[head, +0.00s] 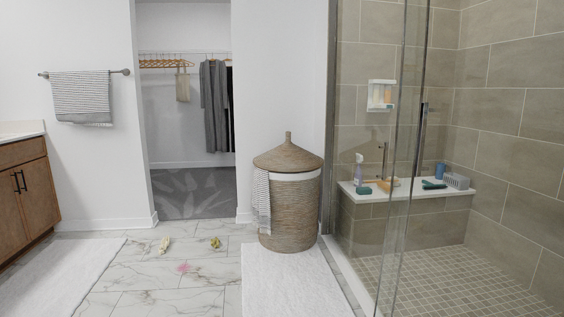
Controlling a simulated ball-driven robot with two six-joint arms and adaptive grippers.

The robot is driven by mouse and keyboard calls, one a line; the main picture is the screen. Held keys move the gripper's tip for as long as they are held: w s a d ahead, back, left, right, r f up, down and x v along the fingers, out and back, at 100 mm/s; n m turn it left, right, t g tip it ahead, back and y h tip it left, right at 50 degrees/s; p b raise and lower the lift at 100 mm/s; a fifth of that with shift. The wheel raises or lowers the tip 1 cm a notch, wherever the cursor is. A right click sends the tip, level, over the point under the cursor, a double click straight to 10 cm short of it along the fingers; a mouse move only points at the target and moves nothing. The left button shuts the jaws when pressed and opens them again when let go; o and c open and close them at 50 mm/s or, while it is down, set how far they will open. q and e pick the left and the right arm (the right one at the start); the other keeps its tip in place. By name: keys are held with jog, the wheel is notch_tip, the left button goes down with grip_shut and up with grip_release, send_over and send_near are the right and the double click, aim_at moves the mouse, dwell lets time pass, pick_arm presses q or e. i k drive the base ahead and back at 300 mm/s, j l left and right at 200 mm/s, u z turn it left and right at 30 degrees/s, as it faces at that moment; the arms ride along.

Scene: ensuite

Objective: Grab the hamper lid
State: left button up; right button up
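The hamper (290,218) is a tall round woven basket against the wall, just left of the glass shower. Its conical woven lid (286,157) sits on top, with a knob (288,138) at its peak. A white band shows below the lid rim. A striped cloth (262,200) hangs down the hamper's left side. Neither of my grippers is in the head view.
White mats (285,285) lie before the hamper and at left (62,275). Small yellowish items (165,244) (215,242) and a pink spot (183,267) are on the marble floor. The shower's glass panel (400,200) stands right; a wooden vanity (25,190) stands left.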

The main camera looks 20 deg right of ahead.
aim_at(287, 157)
jog(key=i+z, duration=0.25)
jog(key=i, duration=2.7)
jog(key=l, duration=0.1)
